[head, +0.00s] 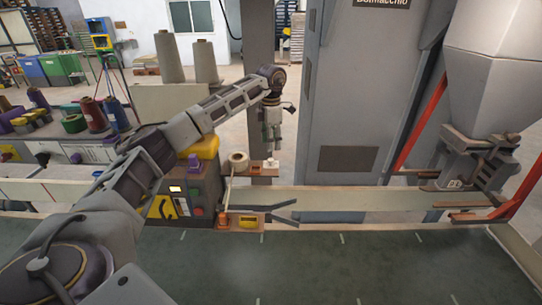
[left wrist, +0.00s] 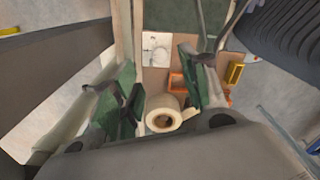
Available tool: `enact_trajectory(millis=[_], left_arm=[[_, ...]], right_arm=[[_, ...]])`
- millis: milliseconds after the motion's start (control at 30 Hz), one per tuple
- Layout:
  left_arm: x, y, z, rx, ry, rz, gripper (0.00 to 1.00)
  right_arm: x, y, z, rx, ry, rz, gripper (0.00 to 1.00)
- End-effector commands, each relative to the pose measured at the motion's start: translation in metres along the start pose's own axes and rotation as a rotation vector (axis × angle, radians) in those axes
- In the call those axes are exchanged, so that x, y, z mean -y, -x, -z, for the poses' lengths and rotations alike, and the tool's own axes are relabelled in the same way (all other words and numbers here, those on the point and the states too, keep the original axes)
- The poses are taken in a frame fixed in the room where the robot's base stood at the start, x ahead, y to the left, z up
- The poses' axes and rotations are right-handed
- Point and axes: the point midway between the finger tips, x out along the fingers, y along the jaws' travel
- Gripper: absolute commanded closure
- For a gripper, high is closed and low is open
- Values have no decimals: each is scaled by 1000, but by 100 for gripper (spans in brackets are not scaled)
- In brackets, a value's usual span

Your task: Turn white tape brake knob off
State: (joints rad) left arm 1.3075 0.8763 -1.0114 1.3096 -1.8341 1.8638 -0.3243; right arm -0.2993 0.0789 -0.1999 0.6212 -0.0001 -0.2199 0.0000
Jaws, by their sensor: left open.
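A small white knob (left wrist: 154,49) on a pale square plate shows in the left wrist view, beyond and between my fingers. In the head view a small white part (head: 272,163) beside the tape roll appears to be the same knob. The white tape roll (head: 238,161) sits just left of it; it also shows in the left wrist view (left wrist: 163,114), below the knob. My left gripper (head: 271,138) points down above the knob area, open and empty, with its green-padded fingers (left wrist: 163,88) apart. I cannot tell the knob's setting. My right gripper is not in view.
A control box (head: 188,195) with buttons and a yellow top stands left of the tape roll. An orange-and-yellow piece (head: 247,221) sits on a lower bracket. A grey cabinet (head: 345,110) rises close on the right. A green belt (head: 330,265) runs along the front.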

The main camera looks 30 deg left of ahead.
Motion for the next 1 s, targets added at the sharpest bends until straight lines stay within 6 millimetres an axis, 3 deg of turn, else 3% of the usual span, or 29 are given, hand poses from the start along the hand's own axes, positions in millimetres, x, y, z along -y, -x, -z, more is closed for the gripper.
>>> enact_trajectory(millis=[500,967,1000], left_arm=[[0,-60,0,0,1,0,56],[0,-69,0,0,0,-1,56],[0,-69,0,0,0,-1,60]], right_arm=[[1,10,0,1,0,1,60],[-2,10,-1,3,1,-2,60],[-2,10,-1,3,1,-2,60]])
